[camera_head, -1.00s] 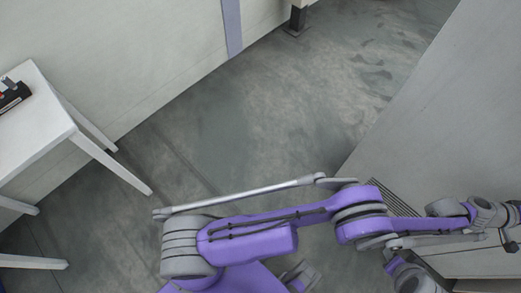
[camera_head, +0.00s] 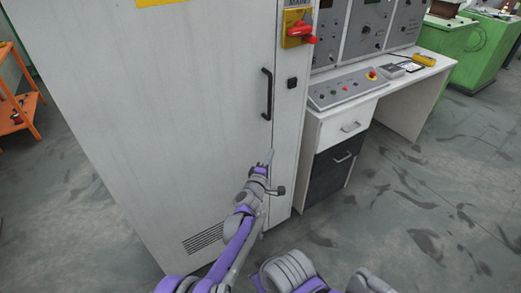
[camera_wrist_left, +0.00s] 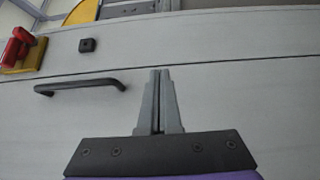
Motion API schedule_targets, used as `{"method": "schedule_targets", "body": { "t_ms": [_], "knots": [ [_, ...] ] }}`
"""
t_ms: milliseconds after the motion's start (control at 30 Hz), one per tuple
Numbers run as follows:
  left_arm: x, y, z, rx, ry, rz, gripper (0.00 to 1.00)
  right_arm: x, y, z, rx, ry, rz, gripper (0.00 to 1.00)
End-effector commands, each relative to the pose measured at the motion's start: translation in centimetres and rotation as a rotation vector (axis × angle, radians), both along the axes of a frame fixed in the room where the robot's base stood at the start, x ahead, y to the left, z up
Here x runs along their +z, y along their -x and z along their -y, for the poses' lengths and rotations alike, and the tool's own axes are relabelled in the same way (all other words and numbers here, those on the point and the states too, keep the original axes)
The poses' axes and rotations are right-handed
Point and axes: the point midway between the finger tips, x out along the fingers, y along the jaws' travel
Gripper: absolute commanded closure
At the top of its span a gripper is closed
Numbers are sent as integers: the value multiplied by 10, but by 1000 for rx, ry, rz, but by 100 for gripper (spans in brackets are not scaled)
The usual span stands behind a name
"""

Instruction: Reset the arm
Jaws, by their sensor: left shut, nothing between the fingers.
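My left arm reaches up from the bottom of the head view in front of a tall light-grey cabinet (camera_head: 170,120). My left gripper (camera_head: 269,158) is shut and empty, below the cabinet's black handle (camera_head: 267,95) and apart from it. In the left wrist view the two grey fingers of the gripper (camera_wrist_left: 160,72) are together, with the cabinet face (camera_wrist_left: 240,110) behind them. The black handle (camera_wrist_left: 80,86) lies to their left there. My right gripper is not in view.
A red and yellow switch (camera_head: 301,33) is on the cabinet's upper right. A white desk (camera_head: 345,117) with control panels (camera_head: 349,90) stands to the right. A green machine (camera_head: 470,48) is behind it. An orange shelf (camera_head: 20,105) is at far left. Floor at lower right is open.

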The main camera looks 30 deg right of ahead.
Motion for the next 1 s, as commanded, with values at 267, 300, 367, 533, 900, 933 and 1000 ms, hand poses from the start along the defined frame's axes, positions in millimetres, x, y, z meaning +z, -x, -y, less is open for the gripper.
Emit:
{"method": "schedule_targets", "body": {
  "t_ms": [267,300,367,533,900,933,1000],
  "knots": [
    [1,38,1,-3,1,1,100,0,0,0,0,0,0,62],
    [1,40,0,-2,-1,1,100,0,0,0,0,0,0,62],
    [0,41,0,-2,-1,1,100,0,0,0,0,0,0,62],
    [1,41,-1,-1,-2,2,100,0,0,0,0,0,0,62],
    [95,24,-117,-32,-211,207,100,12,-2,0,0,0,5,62],
    [103,26,-132,-40,-243,225,100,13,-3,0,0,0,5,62],
    [118,33,-166,-58,-324,261,100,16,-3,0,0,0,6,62]
  ]
}}
